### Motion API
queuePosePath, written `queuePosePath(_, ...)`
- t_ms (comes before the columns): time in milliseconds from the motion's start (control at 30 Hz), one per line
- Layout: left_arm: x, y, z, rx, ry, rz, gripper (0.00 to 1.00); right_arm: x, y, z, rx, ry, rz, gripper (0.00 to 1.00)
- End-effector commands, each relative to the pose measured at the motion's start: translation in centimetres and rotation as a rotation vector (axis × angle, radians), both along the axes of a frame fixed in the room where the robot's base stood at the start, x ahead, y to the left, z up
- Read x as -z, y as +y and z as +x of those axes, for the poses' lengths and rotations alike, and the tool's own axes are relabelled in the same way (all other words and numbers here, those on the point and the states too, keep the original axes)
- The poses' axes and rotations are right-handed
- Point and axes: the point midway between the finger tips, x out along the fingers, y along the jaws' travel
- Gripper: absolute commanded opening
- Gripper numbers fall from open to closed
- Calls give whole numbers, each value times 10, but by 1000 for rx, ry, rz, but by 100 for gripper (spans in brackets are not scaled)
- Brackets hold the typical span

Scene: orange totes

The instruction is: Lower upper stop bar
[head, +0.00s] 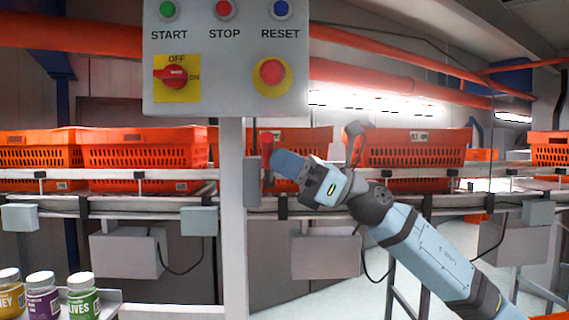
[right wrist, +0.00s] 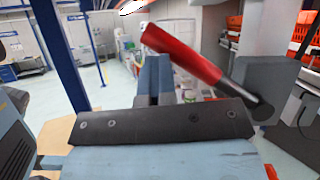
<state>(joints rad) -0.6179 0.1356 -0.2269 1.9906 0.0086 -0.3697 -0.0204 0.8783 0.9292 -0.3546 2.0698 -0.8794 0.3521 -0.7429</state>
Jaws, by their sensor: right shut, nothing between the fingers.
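My right gripper (head: 280,160) reaches in from the lower right in the head view, its fingers pointing left toward the grey post. It is shut and empty. A red lever handle (head: 267,143) stands upright just behind the fingertips there. In the right wrist view the red handle (right wrist: 190,57) slants from upper left to a dark pivot at lower right, on a grey housing (right wrist: 250,85). The shut fingers (right wrist: 155,70) are close to the handle's free end; I cannot tell whether they touch. The left gripper is not in view.
A control panel (head: 225,95) on a grey post (head: 233,220) stands in front of the conveyor (head: 350,200). Orange totes (head: 145,150) line it. Jars (head: 83,297) stand at lower left. Open floor shows in the right wrist view.

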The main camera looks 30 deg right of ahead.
Motion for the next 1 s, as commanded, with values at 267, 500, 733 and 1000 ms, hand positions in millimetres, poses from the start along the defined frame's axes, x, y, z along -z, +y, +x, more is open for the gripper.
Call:
queuePosePath(267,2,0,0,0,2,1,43,-1,-3,-1,4,-3,4,0)
queuePosePath(500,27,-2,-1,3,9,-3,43,22,-31,-13,5,1,4,0)
queuePosePath(733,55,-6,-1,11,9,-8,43,47,-75,-34,4,1,2,0)
queuePosePath(1000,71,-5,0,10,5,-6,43,60,-108,-50,2,0,1,0)
